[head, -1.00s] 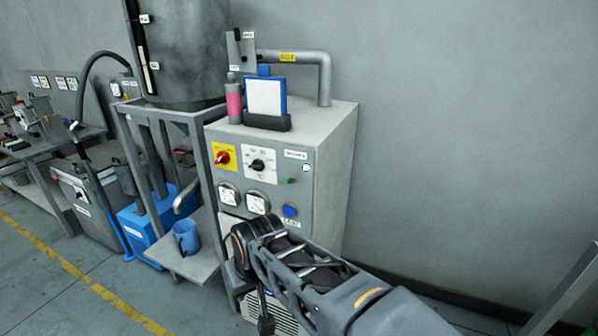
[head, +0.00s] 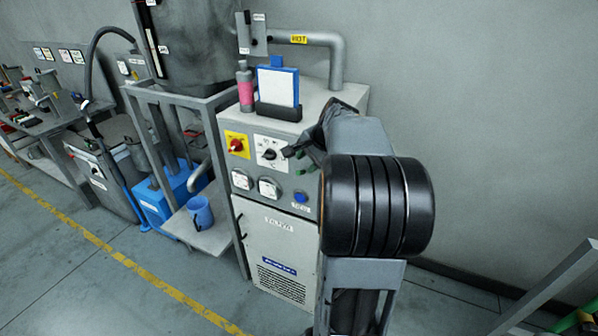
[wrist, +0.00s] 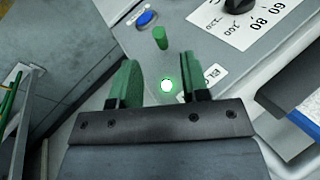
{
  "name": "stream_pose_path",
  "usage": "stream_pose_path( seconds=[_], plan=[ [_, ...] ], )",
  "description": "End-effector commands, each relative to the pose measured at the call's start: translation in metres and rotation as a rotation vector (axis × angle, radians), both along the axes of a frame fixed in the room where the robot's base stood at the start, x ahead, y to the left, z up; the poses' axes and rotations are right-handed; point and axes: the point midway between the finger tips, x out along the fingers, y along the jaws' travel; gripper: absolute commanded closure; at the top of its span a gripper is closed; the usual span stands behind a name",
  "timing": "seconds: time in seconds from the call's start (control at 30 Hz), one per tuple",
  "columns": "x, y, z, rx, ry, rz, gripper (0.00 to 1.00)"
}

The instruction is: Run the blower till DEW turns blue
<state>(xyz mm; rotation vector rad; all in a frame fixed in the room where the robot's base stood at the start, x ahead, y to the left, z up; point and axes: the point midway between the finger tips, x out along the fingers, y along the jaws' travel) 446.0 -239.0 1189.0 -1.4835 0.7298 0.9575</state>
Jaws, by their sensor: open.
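My gripper (wrist: 158,62) is open, facing the front panel of the grey cabinet (head: 310,125). A small green lever (wrist: 160,37) stands just beyond the gap between my fingertips, not clasped. A round white lamp (wrist: 167,85) with a green rim shows between the fingers, beside a label partly covered by the right finger. A blue round disc (head: 300,197) sits low on the panel, also visible in the wrist view (wrist: 146,18). Its small label is too blurred to read surely. In the head view my gripper (head: 296,154) is at the panel's right side, hiding the lamp.
The panel also bears a red switch (head: 237,146) on yellow, a black dial (head: 269,153) and two gauges (head: 241,180). A pink bottle (head: 246,92) and a blue-framed holder (head: 278,86) stand on top, near a pipe marked HOT (head: 325,40). A blue mug (head: 200,212) sits left.

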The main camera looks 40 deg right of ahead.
Motion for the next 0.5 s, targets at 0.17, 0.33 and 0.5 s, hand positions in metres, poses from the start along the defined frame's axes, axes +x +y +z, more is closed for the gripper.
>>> stream_pose_path(
  seconds=[0.17,0.33,0.5],
  plan=[
    [0.016,0.004,-0.028,0.003,0.004,0.002,0.58],
    [0.027,0.006,-0.048,0.000,0.001,0.004,0.58],
    [0.032,0.006,-0.060,0.000,0.001,0.002,0.58]
  ],
)
